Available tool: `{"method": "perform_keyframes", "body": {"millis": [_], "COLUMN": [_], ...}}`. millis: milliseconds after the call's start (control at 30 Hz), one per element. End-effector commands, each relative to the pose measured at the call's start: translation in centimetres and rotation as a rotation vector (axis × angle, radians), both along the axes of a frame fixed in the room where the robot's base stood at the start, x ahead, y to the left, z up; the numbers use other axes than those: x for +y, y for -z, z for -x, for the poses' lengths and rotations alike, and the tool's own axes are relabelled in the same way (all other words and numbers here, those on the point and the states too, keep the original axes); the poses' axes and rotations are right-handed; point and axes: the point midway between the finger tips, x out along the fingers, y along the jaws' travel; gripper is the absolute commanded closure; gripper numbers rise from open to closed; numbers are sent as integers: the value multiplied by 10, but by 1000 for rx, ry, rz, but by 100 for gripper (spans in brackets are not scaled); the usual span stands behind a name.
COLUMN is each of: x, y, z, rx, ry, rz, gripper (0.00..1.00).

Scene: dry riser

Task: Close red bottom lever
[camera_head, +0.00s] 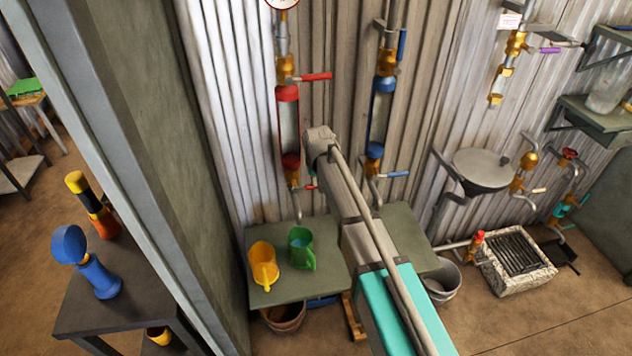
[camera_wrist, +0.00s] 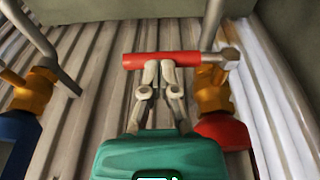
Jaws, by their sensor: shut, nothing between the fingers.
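The red bottom lever (camera_wrist: 160,60) lies across the wrist view, level and crosswise to its pipe, joined at its right end to a grey stem by a brass valve (camera_wrist: 213,90). In the head view only a small part of this lever (camera_head: 311,187) shows below the red cylinder (camera_head: 288,120). My gripper (camera_wrist: 159,72) is shut and empty, its fingertips at the lever's near edge. I cannot tell whether they touch it.
A red upper lever (camera_head: 316,77) sticks out above the red cylinder. A blue cylinder (camera_head: 382,105) with a blue lower lever (camera_head: 398,174) stands to the right.

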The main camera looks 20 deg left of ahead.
Motion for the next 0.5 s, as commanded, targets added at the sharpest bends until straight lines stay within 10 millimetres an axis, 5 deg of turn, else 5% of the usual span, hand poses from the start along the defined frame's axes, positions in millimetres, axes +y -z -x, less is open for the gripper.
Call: {"method": "perform_keyframes", "body": {"millis": [500], "x": [0], "y": [6], "z": [-1], "rx": [0], "ry": [0], "rz": [0], "gripper": [100]}}
